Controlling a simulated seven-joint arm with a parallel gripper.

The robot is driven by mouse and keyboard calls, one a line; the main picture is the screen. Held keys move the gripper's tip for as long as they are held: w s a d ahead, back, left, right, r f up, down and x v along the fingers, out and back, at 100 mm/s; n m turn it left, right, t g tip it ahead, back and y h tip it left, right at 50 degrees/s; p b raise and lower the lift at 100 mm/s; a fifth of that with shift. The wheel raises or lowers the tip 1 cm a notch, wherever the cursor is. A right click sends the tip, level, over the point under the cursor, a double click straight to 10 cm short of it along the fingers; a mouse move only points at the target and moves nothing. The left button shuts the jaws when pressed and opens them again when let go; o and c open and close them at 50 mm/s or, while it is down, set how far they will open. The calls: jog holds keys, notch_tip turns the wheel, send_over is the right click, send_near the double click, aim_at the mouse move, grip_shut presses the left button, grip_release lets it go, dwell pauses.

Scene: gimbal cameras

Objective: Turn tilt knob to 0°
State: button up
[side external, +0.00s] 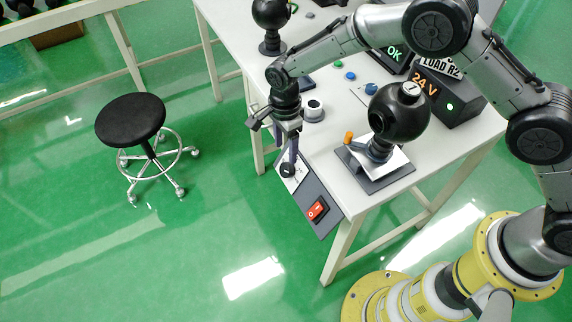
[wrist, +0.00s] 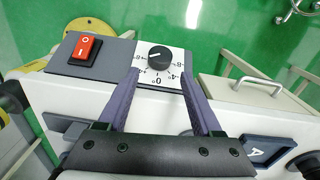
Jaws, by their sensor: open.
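The tilt knob (wrist: 159,56) is a round black knob on a white dial plate (wrist: 174,72) with printed numbers. In the wrist view the 0 is at the bottom of the dial, and a pale mark on the knob seems to point left, away from it. My gripper (wrist: 160,76) is open, its two purple fingers apart, with the knob just beyond and between the tips. In the side external view my gripper (side external: 288,158) points down over the knob (side external: 288,170); I cannot tell whether it touches.
A red rocker switch (wrist: 84,49) sits beside the dial on the grey panel (wrist: 112,60); it also shows in the side external view (side external: 317,208). A black ball camera (side external: 399,112) stands on the white table (side external: 340,190). A black stool (side external: 130,119) stands on the floor.

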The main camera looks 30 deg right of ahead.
aim_at(286, 167)
notch_tip(286, 167, down, 8)
jog(key=shift+f, duration=0.1)
dwell(0.4)
grip_shut()
